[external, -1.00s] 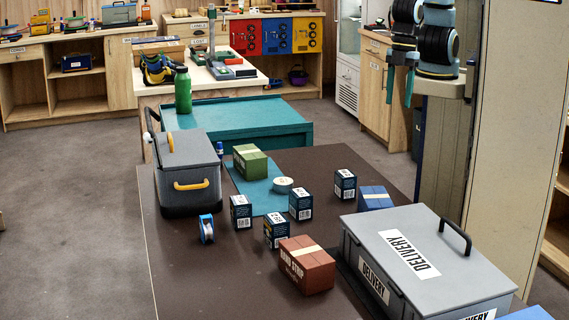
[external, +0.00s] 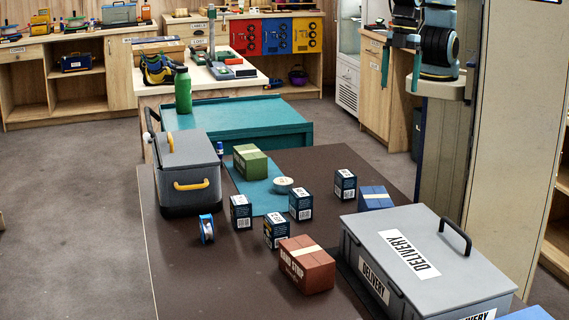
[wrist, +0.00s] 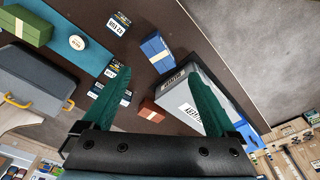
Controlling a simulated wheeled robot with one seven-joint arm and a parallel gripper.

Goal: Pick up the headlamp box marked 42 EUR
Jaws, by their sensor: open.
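Several small dark blue boxes with white labels stand on the dark table. One stands at the far right (external: 345,185), one in the middle (external: 300,204), one at the left (external: 241,212) and one at the front (external: 276,231). In the wrist view the far right box (wrist: 118,24) shows a price label ending in EUR; its digits are too small to read surely. The other boxes there are partly hidden by my left finger. My gripper (external: 400,88) is open and empty, high above the table's right side. In the wrist view its green fingers (wrist: 158,80) are wide apart.
A grey delivery case (external: 410,250) fills the front right. A grey cooler (external: 188,170) stands at the left.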

